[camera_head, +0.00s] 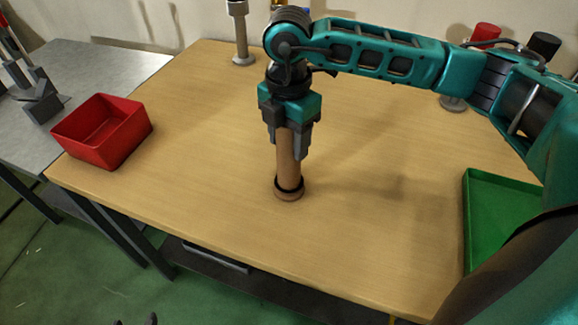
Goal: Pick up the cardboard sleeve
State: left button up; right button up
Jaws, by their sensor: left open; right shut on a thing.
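The cardboard sleeve (286,165) is a brown upright tube near the middle of the wooden table (380,240). Its lower end meets a wider brown base with a dark ring (289,190); I cannot tell whether they are one piece. My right gripper (288,142) points straight down and is shut on the upper part of the sleeve, one finger on each side. The sleeve's top is hidden by the gripper. Only the dark fingertips of my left gripper (136,321) show at the bottom edge, apart and empty, well away from the sleeve.
A red open box (103,132) stands at the table's left corner. A green tray (500,212) lies at the right. A grey metal stand (241,40) is at the back edge. A grey side table (85,75) adjoins at left. The tabletop around the sleeve is clear.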

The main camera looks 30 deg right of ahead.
jog(key=c, duration=0.7)
jog(key=shift+c, duration=0.3)
